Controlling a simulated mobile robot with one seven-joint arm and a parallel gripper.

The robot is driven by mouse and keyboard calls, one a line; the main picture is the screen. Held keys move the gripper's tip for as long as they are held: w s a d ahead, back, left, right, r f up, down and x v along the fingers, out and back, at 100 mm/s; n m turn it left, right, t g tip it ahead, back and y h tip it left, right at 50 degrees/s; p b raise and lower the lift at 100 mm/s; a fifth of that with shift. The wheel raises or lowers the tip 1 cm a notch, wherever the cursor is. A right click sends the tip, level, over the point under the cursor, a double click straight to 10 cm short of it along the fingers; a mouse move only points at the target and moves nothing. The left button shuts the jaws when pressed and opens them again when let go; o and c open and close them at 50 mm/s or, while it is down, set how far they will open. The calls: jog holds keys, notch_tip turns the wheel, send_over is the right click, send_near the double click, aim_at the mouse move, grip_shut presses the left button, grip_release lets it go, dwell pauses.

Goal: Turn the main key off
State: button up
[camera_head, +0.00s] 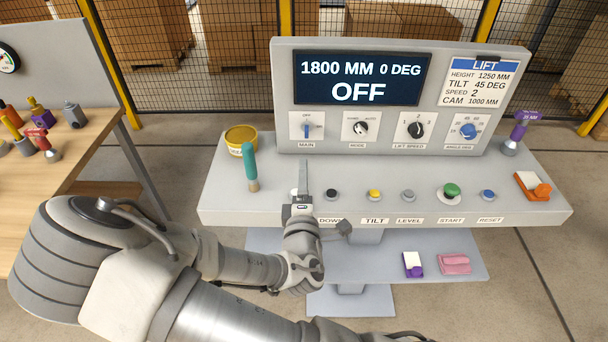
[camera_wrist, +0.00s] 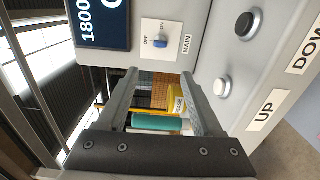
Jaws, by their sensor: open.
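The main key (camera_head: 307,130) is a small blue switch on a white plate at the left of the console's upright panel, above the MAIN label. It stands upright, toward the OFF mark. The display (camera_head: 361,79) reads 1800 MM, 0 DEG and OFF. In the wrist view the main key (camera_wrist: 160,42) lies just beyond the fingertips, lengthwise toward OFF. My gripper (camera_head: 303,164) is over the console's sloped top, below and in front of the key. In the wrist view my gripper (camera_wrist: 160,74) is open and empty, its fingers apart and not touching the key.
Mode (camera_head: 361,129), lift speed (camera_head: 415,130) and angle (camera_head: 468,131) knobs sit to the right. Push buttons line the console's front. A wooden table (camera_head: 85,160) with tools is at left.

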jog(key=s+p, duration=0.2)
jog(key=shift+p, duration=0.3)
dwell(0.5)
